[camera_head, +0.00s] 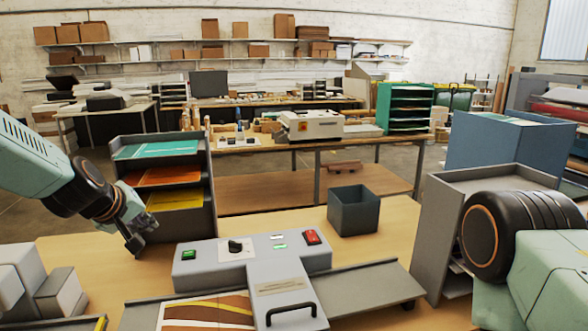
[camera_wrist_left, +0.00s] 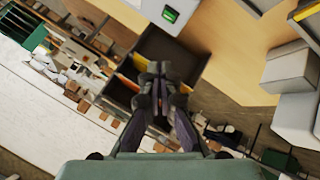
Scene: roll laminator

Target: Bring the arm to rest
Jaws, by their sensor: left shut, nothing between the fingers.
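My left gripper (camera_head: 135,240) is at the left of the head view, pointing down in front of the grey tray rack. It is shut with nothing between its fingers. It also shows in the left wrist view (camera_wrist_left: 158,72), its fingers together. My left arm comes in from the left edge, bent downward. My right arm shows at the right edge, but its gripper is out of view. The grey roll laminator (camera_head: 220,262) stands on the wooden table, right of my left gripper and apart from it. A striped print (camera_head: 205,312) lies at its front.
The tray rack (camera_head: 208,190) holds green, orange and yellow sheets close to my left gripper. White and grey blocks (camera_head: 25,275) stand at the left. A dark open bin (camera_head: 353,212) stands behind the laminator. A grey holder (camera_head: 432,235) stands at the right. Bare table (camera_head: 95,255) shows left of the laminator.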

